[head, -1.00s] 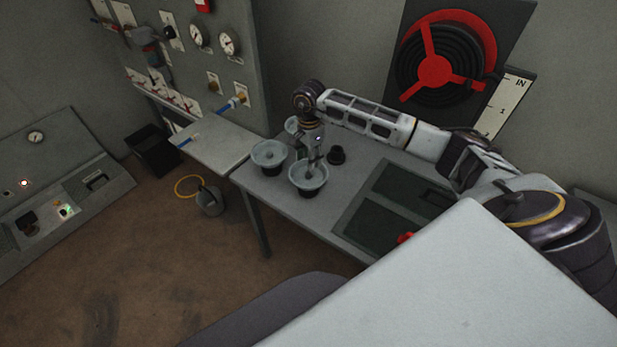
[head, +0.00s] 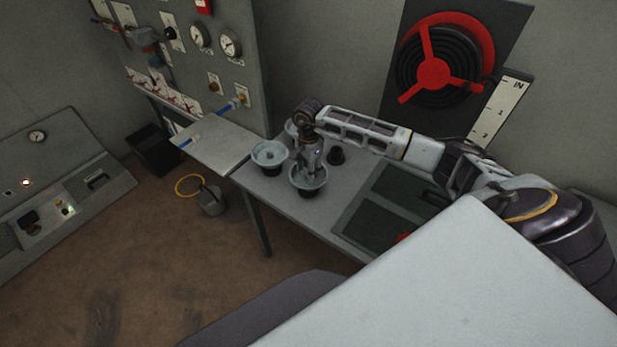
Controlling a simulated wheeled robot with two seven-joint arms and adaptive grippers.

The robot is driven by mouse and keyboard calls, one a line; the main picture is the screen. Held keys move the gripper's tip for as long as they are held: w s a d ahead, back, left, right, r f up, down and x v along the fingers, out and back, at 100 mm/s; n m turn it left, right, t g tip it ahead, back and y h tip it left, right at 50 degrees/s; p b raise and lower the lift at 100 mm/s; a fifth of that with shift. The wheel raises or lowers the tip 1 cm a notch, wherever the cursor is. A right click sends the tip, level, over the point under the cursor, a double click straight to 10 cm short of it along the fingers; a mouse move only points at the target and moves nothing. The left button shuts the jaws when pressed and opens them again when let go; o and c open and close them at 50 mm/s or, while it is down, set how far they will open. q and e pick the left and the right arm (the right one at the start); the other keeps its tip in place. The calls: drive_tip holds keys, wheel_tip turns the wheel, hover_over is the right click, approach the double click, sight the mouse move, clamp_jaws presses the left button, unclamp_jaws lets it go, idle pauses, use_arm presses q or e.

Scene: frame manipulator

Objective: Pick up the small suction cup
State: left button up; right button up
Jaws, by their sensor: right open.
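My left gripper is out of view.
Dark green panels (head: 372,222) lie on the table's right part, with a small red item (head: 403,238) at their edge. A gauge panel (head: 235,75) stands behind at left. A bucket (head: 211,203) stands on the floor. The table's front left is clear.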

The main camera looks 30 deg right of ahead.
drive_tip(key=shift+f, duration=1.1)
drive_tip(key=shift+c, duration=0.3)
clamp_jaws()
